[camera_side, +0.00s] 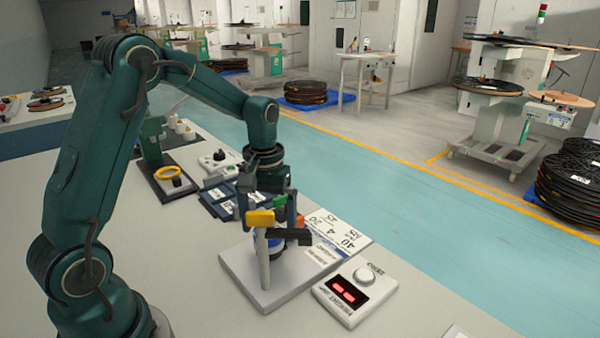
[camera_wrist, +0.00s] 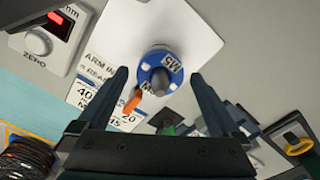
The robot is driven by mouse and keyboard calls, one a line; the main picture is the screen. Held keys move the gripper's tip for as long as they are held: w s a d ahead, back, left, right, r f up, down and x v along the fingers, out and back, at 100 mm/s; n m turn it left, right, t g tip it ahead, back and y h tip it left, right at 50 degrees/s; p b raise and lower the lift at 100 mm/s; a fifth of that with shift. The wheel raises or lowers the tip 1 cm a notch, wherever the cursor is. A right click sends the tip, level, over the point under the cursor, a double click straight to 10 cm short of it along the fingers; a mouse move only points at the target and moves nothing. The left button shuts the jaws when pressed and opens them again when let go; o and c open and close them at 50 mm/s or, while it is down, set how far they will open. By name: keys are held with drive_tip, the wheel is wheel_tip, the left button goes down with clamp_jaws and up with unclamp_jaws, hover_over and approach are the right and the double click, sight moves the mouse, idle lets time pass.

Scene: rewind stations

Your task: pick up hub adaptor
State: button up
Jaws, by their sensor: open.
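The hub adaptor appears to be the blue round piece with a white label and grey centre (camera_wrist: 160,75), seen in the wrist view on a pale square base plate (camera_wrist: 185,22). In the side view its blue side (camera_side: 277,247) shows partly behind a white post and dark parts. My gripper (camera_wrist: 159,77) is open, with one dark finger on each side of the blue piece in the picture. No contact shows, and I cannot tell the height gap. In the side view my gripper is just above the base plate (camera_side: 265,293).
A yellow-topped post (camera_side: 260,218) stands close beside the blue piece. An orange tab (camera_wrist: 132,102) and a green part (camera_wrist: 168,128) are near it. A box with a red display (camera_side: 350,291) stands right of the plate. Dark trays and a yellow ring (camera_side: 168,173) lie behind.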

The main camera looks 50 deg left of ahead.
drive_tip(key=c, duration=1.4)
drive_tip(key=shift+o, duration=0.2)
drive_tip(key=shift+r, duration=0.1)
